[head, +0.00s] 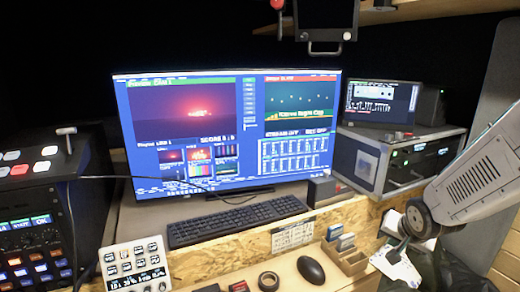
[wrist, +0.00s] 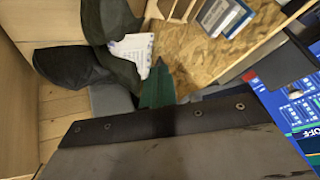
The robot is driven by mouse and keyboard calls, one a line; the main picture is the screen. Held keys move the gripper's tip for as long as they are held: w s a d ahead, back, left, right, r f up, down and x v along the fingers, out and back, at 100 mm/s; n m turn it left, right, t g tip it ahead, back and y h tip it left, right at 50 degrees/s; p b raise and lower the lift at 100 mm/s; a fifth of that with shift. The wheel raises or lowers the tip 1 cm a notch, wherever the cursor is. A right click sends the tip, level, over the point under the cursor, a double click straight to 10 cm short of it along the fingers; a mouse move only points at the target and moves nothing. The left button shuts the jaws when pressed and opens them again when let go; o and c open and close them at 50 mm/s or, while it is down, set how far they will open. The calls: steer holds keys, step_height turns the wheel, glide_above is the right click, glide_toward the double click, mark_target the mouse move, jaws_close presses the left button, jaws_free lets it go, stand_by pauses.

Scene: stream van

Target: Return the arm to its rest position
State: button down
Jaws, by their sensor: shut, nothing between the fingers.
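My arm (head: 465,190) comes in from the right edge of the head view, a grey link with a slotted cover that ends in a round joint. Below that joint, the end of my arm is small and partly lost against white paper. In the wrist view, my gripper (wrist: 158,85) shows as a narrow greenish tip beyond a broad grey plate with bolts. It is shut, with nothing held. It points toward the wooden desk edge and the paper (wrist: 132,52).
A wide monitor (head: 230,190) stands on the desk behind a keyboard (head: 235,221). A mouse (head: 311,270), tape roll (head: 268,281) and wooden organiser (head: 347,262) lie in front. A rack case (head: 390,160) stands near my arm. A screen bracket (head: 325,35) hangs above.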

steer(key=s+a+r+n+g, duration=0.2)
steer(key=s+r, duration=0.2)
steer(key=s, duration=0.5)
steer(key=s+a+r+n+g+y, duration=0.1)
steer(key=s+a+r+n, duration=0.1)
steer(key=s+r, duration=0.3)
steer(key=s+a+r+n+g, duration=0.2)
steer(key=s+a+r+n, duration=0.1)
steer(key=s, duration=0.9)
steer(key=shift+s+a+r+g, duration=0.3)
steer(key=shift+s+a+r, duration=0.05)
steer(key=shift+a+r, duration=0.45)
